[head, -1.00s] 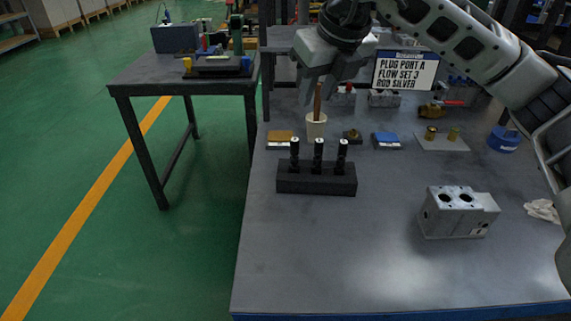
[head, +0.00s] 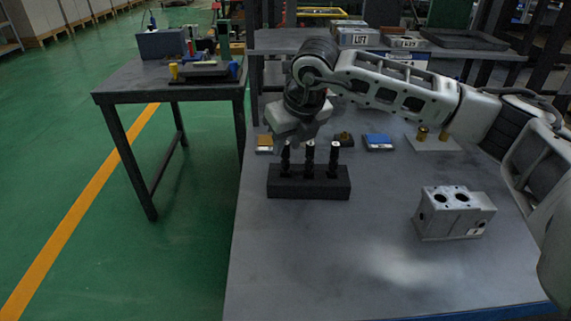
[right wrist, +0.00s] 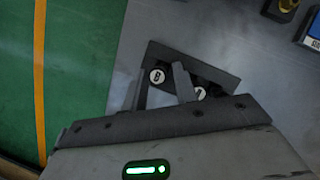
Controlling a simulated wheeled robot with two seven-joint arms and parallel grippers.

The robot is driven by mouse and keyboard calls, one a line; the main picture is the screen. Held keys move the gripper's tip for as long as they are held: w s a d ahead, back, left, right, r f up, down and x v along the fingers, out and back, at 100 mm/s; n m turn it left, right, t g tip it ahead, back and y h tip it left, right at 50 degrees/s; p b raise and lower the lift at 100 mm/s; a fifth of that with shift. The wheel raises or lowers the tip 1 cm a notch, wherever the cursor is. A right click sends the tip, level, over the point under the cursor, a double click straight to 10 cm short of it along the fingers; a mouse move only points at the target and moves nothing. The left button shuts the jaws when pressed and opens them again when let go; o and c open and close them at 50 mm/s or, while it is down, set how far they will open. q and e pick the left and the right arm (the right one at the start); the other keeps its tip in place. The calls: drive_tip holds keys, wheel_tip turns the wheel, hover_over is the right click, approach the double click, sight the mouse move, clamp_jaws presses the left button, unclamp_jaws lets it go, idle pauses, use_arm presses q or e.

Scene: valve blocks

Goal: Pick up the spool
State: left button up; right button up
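Three black spools stand upright in a black rack (head: 309,190) on the grey table: a left one (head: 286,162), a middle one (head: 310,160) and a right one (head: 334,160). My right gripper (head: 288,144) points down just over the left spool, whose top it hides in the head view. In the right wrist view the gripper (right wrist: 160,90) looks open, with a round white top marked B (right wrist: 157,76) between its fingers. A second white top (right wrist: 199,93) lies just outside one finger. I cannot tell whether the fingers touch the spool. My left gripper is out of view.
A grey metal valve block (head: 452,214) with two top holes stands at the right. Behind the rack lie a tan-topped box (head: 264,143), a blue-topped box (head: 378,142) and brass fittings (head: 423,133). The table front is clear. A side table (head: 165,78) stands at the left.

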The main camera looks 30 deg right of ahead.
sight(284, 153)
drive_tip(key=x, duration=0.4)
drive_tip(key=shift+s+a+f, duration=0.1)
clamp_jaws()
